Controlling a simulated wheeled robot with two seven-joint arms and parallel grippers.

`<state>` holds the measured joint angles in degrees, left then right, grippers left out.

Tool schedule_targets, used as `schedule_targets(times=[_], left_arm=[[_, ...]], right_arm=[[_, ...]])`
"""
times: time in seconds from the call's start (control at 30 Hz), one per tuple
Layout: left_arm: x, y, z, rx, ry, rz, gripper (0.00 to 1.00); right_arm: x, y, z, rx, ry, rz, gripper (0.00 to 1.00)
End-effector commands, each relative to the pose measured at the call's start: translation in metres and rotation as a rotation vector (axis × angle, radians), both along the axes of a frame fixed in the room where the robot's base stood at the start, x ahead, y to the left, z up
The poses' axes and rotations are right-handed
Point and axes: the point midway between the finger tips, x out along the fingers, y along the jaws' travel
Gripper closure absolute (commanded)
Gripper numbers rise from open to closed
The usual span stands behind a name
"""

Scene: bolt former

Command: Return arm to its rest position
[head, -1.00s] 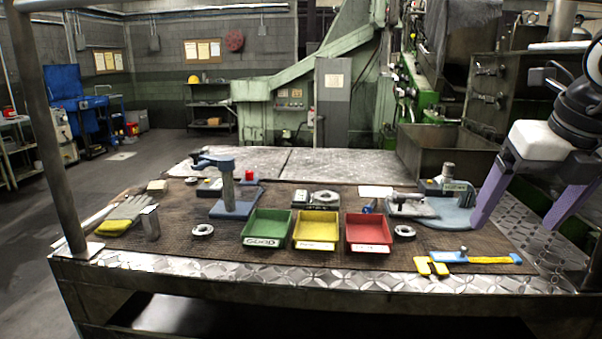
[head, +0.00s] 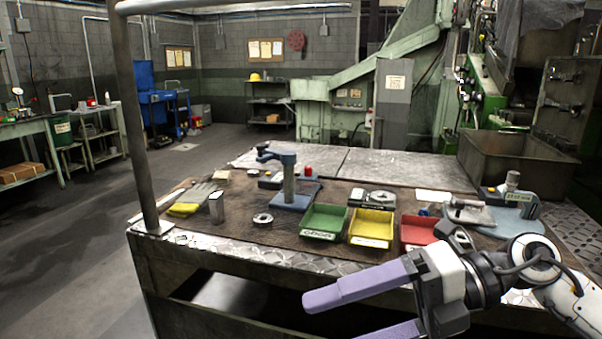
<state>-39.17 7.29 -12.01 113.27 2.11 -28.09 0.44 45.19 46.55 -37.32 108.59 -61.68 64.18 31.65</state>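My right gripper (head: 328,320) comes in from the right, in front of the table's near edge at the bottom of the view. Its two purple fingers point left and are spread apart with nothing between them. The lower finger is partly cut off by the frame's bottom edge. My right arm (head: 540,268), white and black, runs to the right edge and hides the table's front right part. My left gripper is not in view.
The workbench (head: 250,254) holds a green bin (head: 325,222), a yellow bin (head: 371,228) and a partly hidden red bin (head: 420,232). A blue stand (head: 290,185), steel rings and gloves lie further left. A metal post (head: 135,120) rises at the left corner. Floor at left is clear.

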Motion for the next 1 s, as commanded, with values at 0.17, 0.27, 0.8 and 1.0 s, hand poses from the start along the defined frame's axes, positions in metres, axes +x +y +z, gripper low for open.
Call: schedule_targets(times=[0.17, 0.27, 0.8, 1.0], left_arm=[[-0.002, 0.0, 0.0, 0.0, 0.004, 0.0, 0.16], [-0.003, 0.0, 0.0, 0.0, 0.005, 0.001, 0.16], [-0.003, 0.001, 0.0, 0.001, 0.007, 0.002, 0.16], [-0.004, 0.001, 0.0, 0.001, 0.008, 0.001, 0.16]], right_arm=[[0.007, 0.038, 0.016, 0.5, 0.257, -0.16, 0.16], [0.031, 0.029, 0.008, 0.727, 0.427, -0.345, 0.16], [-0.007, -0.089, -0.304, 0.963, 1.384, -1.576, 0.16], [-0.088, -0.098, -0.382, 0.828, 1.627, -1.837, 0.16]])
